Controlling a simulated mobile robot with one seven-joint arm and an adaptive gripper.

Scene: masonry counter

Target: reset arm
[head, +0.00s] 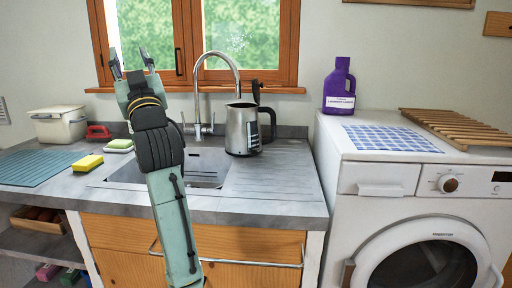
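My gripper (130,64) is raised in front of the window, left of the tap. Its two fingers point up and stand apart, with nothing between them. My arm comes up from the bottom of the head view, in front of the counter and sink. The gripper appears well above the counter top and touches nothing that I can see. My arm hides part of the sink and the counter behind it.
A metal kettle (238,130) stands right of the sink (205,168), beside the tall tap (197,100). Sponges (88,163), a red brush (98,132) and a white tub (60,124) are at left. A purple bottle (339,86) stands on the washing machine (390,150).

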